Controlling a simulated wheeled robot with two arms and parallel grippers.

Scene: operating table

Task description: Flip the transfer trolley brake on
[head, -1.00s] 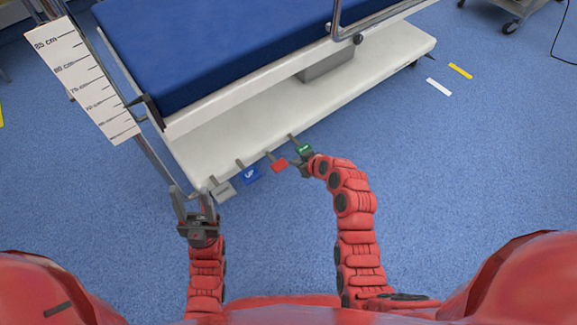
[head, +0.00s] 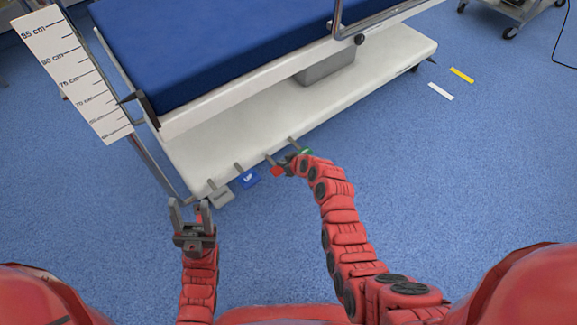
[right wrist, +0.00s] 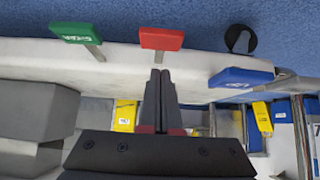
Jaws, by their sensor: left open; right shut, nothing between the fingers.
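The transfer trolley (head: 260,105) has a white base with a row of foot pedals along its near edge. From left to right they are a grey pedal (head: 221,194), a blue pedal (head: 248,178) marked UP, a red pedal (head: 277,171) and a green pedal (head: 307,151). My right gripper (head: 287,163) is shut and empty, at the red pedal. In the right wrist view its fingertips (right wrist: 161,73) point at the red pedal (right wrist: 161,39); contact cannot be told. My left gripper (head: 189,207) is open and empty, near the base's left corner.
A white height scale (head: 75,75) stands at the trolley's left end. The blue mattress (head: 210,45) and a metal side rail overhang the base. Blue floor (head: 470,180) is clear to the right. Another wheeled unit (head: 515,12) stands at the far right.

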